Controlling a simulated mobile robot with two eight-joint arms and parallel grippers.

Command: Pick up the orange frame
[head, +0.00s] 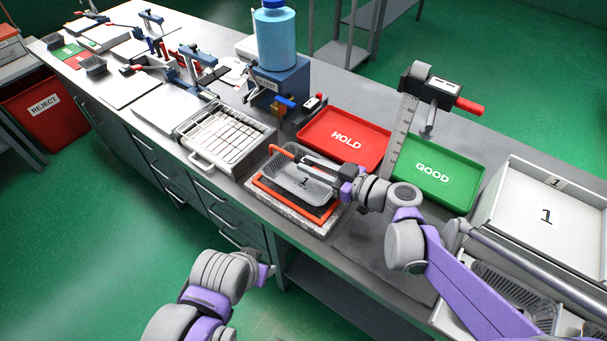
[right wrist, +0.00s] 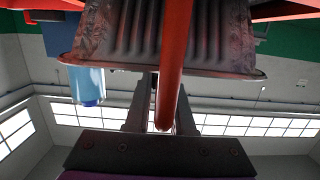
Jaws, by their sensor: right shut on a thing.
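My right gripper (head: 308,160) reaches over the tray from the right and is shut on the frame's far bar, which the gripper partly hides. In the right wrist view the orange bar (right wrist: 174,70) runs between the fingers, with the ribbed tray (right wrist: 125,35) behind it. I cannot tell whether the frame is clear of the base. My left gripper (head: 266,275) is low in front of the bench, its fingers barely visible.
A red HOLD tray (head: 325,128) and a green GOOD tray (head: 457,180) lie behind. A wire-grid box (head: 222,155) is to the left. A measuring stand (head: 402,135) stands between the coloured trays. A white box (head: 500,205) is at right. A blue bottle (head: 276,45) stands at the back.

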